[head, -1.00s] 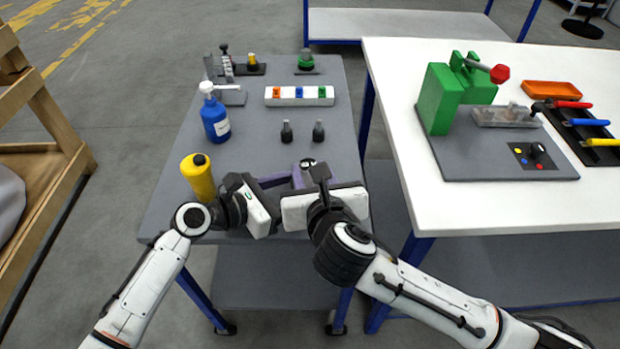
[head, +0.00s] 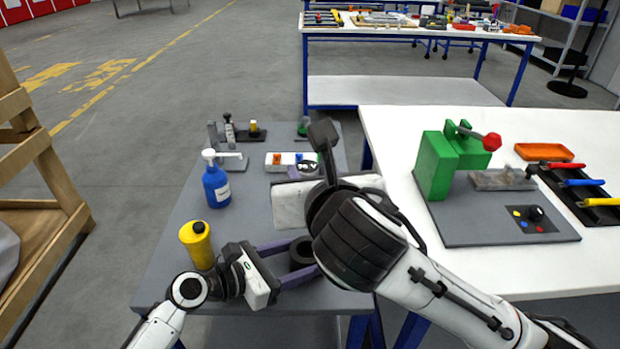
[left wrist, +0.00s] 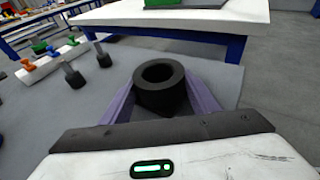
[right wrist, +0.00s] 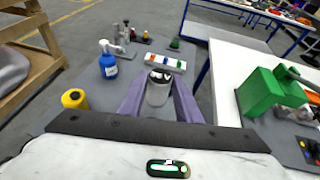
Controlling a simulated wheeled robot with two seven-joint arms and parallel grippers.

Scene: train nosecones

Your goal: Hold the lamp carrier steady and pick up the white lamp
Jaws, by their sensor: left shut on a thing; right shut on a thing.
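The lamp carrier (head: 301,250) is a black hollow cylinder near the front right of the grey table. My left gripper (head: 296,262) is shut on it, with purple fingers on both sides. The left wrist view shows the carrier (left wrist: 160,88) upright, its opening empty. My right gripper (head: 304,172) is raised above the table, beyond the carrier. It is shut on the white lamp (right wrist: 158,90), a pale cylinder with a dark and white top, held between its purple fingers. In the head view my right gripper body hides most of the lamp; only its top (head: 307,165) shows.
A yellow bottle (head: 197,244) stands close to my left gripper. A blue spray bottle (head: 216,184) and a white strip (head: 279,162) with coloured pieces stand farther back. A white table (head: 400,140) with a green fixture (head: 440,164) is at the right.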

